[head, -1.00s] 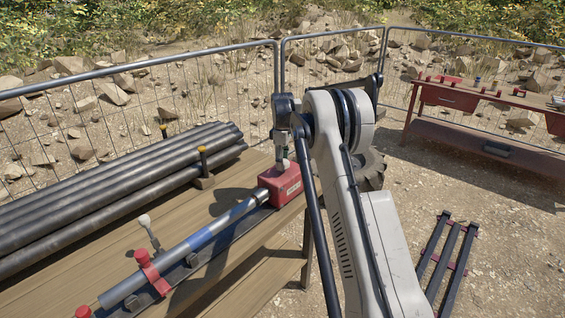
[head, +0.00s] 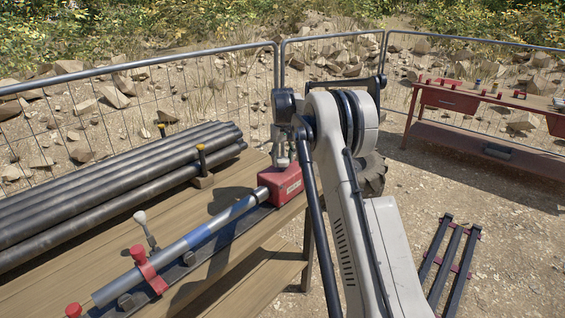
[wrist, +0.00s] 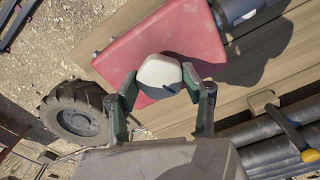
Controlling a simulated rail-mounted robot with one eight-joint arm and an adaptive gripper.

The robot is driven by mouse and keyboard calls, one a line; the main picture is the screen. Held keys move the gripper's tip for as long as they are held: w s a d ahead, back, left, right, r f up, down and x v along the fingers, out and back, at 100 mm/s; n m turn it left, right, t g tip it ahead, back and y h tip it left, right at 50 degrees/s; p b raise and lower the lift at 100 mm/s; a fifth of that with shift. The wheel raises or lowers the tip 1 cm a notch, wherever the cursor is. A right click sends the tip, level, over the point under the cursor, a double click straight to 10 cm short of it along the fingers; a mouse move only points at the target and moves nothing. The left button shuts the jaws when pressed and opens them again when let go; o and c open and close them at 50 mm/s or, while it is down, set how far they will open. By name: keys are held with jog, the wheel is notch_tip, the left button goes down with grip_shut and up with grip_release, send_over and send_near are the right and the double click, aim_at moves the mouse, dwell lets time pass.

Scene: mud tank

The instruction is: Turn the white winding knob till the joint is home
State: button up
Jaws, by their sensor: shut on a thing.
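The white winding knob (wrist: 160,75) sits on top of a red box (wrist: 170,40). In the wrist view my gripper (wrist: 160,84) has one finger on each side of the knob and is shut on it. In the head view the red box (head: 281,186) stands at the right end of the bench, with my gripper (head: 284,152) above it; the knob is mostly hidden there. A grey and blue pipe (head: 195,242) lies on a dark rail, its upper end at the box. A red clamp (head: 149,270) goes around its lower part. The state inside the joint cannot be seen.
A white-tipped lever (head: 141,218) stands beside the pipe. Several dark pipes (head: 110,180) are stacked on the wooden bench (head: 225,200) behind it. A wire fence (head: 215,90) runs behind. A red table (head: 480,105) and a dark rack (head: 448,255) stand to the right.

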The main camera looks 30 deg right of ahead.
aim_at(283, 159)
jog(key=m+b, duration=0.1)
jog(key=m, duration=0.5)
jog(key=m+b, duration=0.1)
jog(key=m, duration=0.5)
dwell(0.5)
jog(key=o, duration=1.2)
jog(key=shift+c, duration=0.2)
notch_tip(283, 159, up, 12)
